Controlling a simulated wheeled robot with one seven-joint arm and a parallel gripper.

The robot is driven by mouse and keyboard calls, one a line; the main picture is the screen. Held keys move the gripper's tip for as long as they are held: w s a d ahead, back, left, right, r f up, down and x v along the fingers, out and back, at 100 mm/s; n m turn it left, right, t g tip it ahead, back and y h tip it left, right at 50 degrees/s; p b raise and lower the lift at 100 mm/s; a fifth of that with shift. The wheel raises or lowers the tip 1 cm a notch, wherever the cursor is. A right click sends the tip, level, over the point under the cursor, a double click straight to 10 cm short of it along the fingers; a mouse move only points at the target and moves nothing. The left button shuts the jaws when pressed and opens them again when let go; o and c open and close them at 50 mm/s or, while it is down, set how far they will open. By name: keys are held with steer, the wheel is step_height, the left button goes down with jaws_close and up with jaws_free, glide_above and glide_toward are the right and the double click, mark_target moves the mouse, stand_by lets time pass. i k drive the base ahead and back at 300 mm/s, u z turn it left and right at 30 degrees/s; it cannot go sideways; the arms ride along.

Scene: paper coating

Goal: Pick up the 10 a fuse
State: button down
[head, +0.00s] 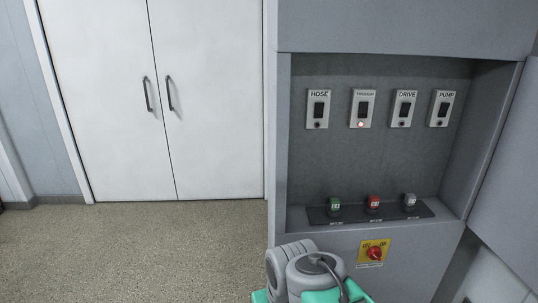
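Three small fuses stand in a row on a dark strip (436,211) at the bottom of a recess in the grey cabinet. The left one is a green fuse (334,206), the middle one a red fuse (373,204), the right one a grey fuse (409,202). Each has a small pale label. The labels on them and on the strip are too small to read, so I cannot tell which is the 10 A fuse. Part of my own arm, grey and teal, shows at the bottom, below the strip. My gripper's fingers are not in view.
Above the fuses are switches marked HOSE (318,109), one with an unclear label and a lit red lamp (362,109), DRIVE (404,109) and PUMP (441,108). A red rotary switch (375,253) sits below. The recess walls flank the fuses. Floor (150,250) at left is clear.

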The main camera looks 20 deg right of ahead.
mark_target(373, 201)
steer(key=z, duration=2.55)
steer(key=i, duration=1.3)
steer(key=u, duration=3.7)
